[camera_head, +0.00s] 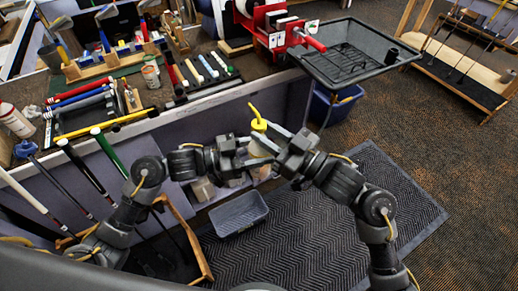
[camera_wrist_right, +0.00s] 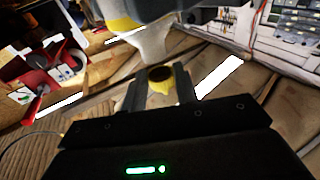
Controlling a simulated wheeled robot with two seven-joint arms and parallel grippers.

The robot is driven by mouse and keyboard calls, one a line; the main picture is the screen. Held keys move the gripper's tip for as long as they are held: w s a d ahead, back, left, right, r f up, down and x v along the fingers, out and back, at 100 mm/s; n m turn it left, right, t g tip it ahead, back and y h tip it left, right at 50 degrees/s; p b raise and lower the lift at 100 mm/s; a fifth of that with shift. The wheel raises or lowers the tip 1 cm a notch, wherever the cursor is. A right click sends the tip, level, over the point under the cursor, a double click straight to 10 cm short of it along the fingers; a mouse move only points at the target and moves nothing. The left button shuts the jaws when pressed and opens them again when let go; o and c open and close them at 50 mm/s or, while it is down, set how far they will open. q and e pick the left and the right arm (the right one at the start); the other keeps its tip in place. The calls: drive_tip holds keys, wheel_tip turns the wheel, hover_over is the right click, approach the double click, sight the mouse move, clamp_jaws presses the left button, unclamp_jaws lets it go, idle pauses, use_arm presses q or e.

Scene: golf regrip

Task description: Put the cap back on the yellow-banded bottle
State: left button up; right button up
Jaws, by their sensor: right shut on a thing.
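The yellow cap (camera_head: 259,124) with its thin spout points up in the head view. My right gripper (camera_head: 272,137) is shut on it. In the right wrist view the cap (camera_wrist_right: 160,86) sits between the right fingertips (camera_wrist_right: 160,97), its dark round opening showing. The pale bottle (camera_head: 259,151) is below the cap in the head view, partly hidden by both grippers. In the right wrist view the bottle (camera_wrist_right: 153,42) shows its pale end close to the cap and a yellow band (camera_wrist_right: 122,25). My left gripper (camera_head: 243,153) is shut on the bottle. Whether cap and bottle touch is unclear.
A cluttered bench (camera_head: 205,92) with clubs, grips and bottles lies behind and left. A black tray (camera_head: 350,62) stands at the back right above a blue bin (camera_head: 322,108). A grey bin (camera_head: 239,213) sits on the dark mat (camera_head: 325,235) below my arms.

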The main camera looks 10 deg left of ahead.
sight(260, 156)
drive_tip(key=shift+f, duration=0.3)
drive_tip(key=shift+s+d, duration=0.1)
drive_tip(key=shift+d, duration=0.1)
idle(0.5)
drive_tip(key=shift+f, duration=0.9)
drive_tip(key=shift+f, duration=0.9)
